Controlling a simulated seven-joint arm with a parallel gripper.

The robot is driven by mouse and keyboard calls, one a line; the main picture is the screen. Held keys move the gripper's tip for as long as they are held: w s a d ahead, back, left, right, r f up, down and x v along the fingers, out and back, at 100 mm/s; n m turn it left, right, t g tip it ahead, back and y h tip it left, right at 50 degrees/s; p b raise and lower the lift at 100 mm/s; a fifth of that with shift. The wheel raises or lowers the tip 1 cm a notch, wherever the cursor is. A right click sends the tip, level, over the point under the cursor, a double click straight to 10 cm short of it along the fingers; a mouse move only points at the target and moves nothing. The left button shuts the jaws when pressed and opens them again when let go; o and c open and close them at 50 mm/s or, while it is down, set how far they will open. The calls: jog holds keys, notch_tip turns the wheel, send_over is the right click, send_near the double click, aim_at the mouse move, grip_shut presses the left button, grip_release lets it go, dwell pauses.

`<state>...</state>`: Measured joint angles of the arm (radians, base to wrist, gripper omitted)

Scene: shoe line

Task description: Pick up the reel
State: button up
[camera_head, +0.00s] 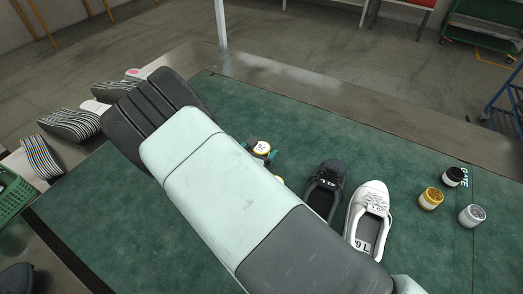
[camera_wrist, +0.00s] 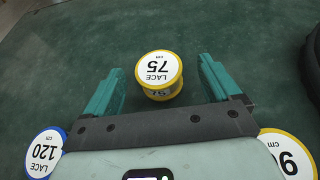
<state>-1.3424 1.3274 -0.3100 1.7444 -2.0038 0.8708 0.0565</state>
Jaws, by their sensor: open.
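A lace reel (camera_wrist: 158,68) with yellow rims and a white label reading LACE 75 cm stands on the green mat, centred between the fingers in the wrist view. Its top also shows in the head view (camera_head: 262,148), partly behind my arm. My gripper (camera_wrist: 162,66) is open, with one teal finger on each side of the reel and visible gaps between. A blue-rimmed LACE 120 reel (camera_wrist: 42,152) lies at lower left, and a yellow-rimmed reel (camera_wrist: 290,152), label partly cut off, at lower right in the wrist view.
A black shoe (camera_head: 325,190) and a white shoe (camera_head: 369,215) stand right of my arm on the green mat (camera_head: 330,130). Several small jars, including a yellow one (camera_head: 431,198), stand farther right. Striped shoe parts (camera_head: 68,124) lie at left beside a green basket (camera_head: 12,195).

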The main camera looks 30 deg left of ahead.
aim_at(261, 148)
jog(key=x, duration=0.5)
jog(key=shift+a+f, duration=0.15)
jog(key=shift+f, duration=0.05)
jog(key=c, duration=1.1)
jog(key=shift+o, duration=0.2)
jog(key=shift+r, duration=0.15)
